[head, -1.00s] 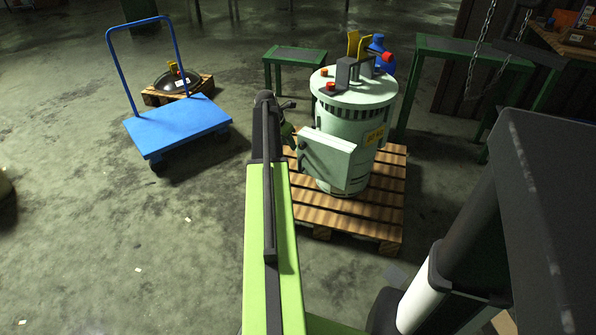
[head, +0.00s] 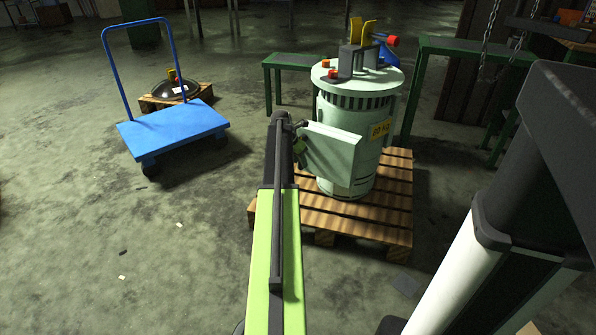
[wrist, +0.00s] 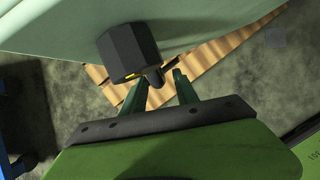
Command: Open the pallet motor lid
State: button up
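The pale green motor (head: 378,118) stands upright on a wooden pallet (head: 375,213). A box with a flat pale cover (head: 332,148), which looks like the lid, juts from its near side; I cannot tell whether it is ajar. My gripper (head: 299,142) is at the left edge of this box, partly hidden by my arm. In the wrist view, my gripper (wrist: 160,90) has its two dark green fingers apart. A small dark stub (wrist: 154,77) lies between or just beyond the fingertips, beside a black faceted fitting (wrist: 128,52); contact is unclear. The pale motor surface (wrist: 200,20) fills the top.
A blue trolley (head: 172,128) stands left, with a dark round part (head: 175,88) on a small pallet behind it. Green tables (head: 290,62) stand behind the motor. Chains (head: 488,40) hang at the upper right.

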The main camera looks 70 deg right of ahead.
grip_shut()
jog(key=shift+s, duration=0.1)
dwell(1.2)
